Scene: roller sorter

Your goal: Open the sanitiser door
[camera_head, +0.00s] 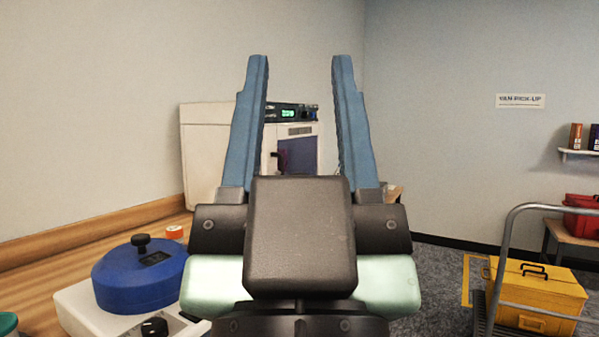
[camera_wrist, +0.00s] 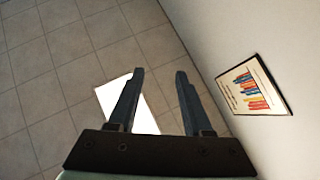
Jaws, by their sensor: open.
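The sanitiser (camera_head: 209,150) appears to be the white box-shaped machine on the wooden counter in the head view, with a green lit display on its top panel. Its front with a dark window (camera_head: 299,156) shows between my fingers and looks closed, though my gripper hides its lower part. My gripper (camera_head: 300,75) is open and empty, its two blue fingers raised in front of the machine in the picture. In the wrist view my gripper (camera_wrist: 158,72) is also open, with nothing between the fingers but ceiling-like tiles and a bright panel. The sanitiser is not in the wrist view.
A blue round-lidded device (camera_head: 125,283) stands on the wooden counter (camera_head: 50,262) at the left, with a small orange roll (camera_head: 174,232) behind it. A yellow case (camera_head: 537,292) sits on a trolley at the right. A poster (camera_wrist: 252,87) hangs on the wall.

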